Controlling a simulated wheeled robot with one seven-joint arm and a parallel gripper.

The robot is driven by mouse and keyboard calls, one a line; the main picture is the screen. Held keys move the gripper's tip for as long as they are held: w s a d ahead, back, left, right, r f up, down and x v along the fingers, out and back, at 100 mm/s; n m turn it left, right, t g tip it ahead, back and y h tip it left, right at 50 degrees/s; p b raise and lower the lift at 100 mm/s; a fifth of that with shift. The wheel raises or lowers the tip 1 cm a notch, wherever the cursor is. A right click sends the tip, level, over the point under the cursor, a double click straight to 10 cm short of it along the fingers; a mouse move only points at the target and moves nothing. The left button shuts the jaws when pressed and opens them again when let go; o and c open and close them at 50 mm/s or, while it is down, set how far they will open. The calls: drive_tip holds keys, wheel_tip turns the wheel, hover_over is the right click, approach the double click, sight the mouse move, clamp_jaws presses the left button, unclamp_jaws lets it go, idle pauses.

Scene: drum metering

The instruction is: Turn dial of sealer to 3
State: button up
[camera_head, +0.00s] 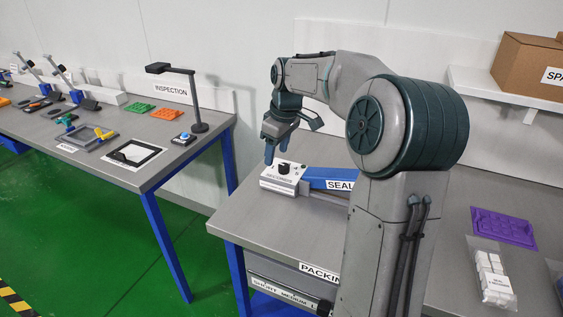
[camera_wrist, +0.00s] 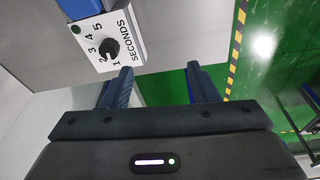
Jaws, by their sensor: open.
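The sealer (camera_head: 283,178) stands on the packing table, with a pale control box at its left end and a blue arm running right. Its black dial (camera_head: 284,168) sits on top of the box. In the wrist view the dial (camera_wrist: 110,48) shows on a white plate with numbers 1 to 5 and the word SECONDS; I cannot tell surely which number it points at. My gripper (camera_head: 269,157) is open and empty, just above and beside the box. In the wrist view the fingers of my gripper (camera_wrist: 159,70) are apart, with the dial outside them, beyond the left fingertip.
The packing table (camera_head: 245,215) has a purple tray (camera_head: 503,227) and a bag of white pieces (camera_head: 491,278) at the right. A cardboard box (camera_head: 530,65) sits on a wall shelf. The inspection table (camera_head: 120,175) stands at the left, across a gap of green floor.

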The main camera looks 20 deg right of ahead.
drive_tip(key=n+t+y, duration=0.1)
drive_tip(key=y, duration=0.1)
approach(284, 165)
drive_tip(key=x, duration=0.8)
drive_tip(key=shift+f, duration=0.4)
drive_tip(key=shift+t, duration=0.3)
drive_tip(key=c, duration=1)
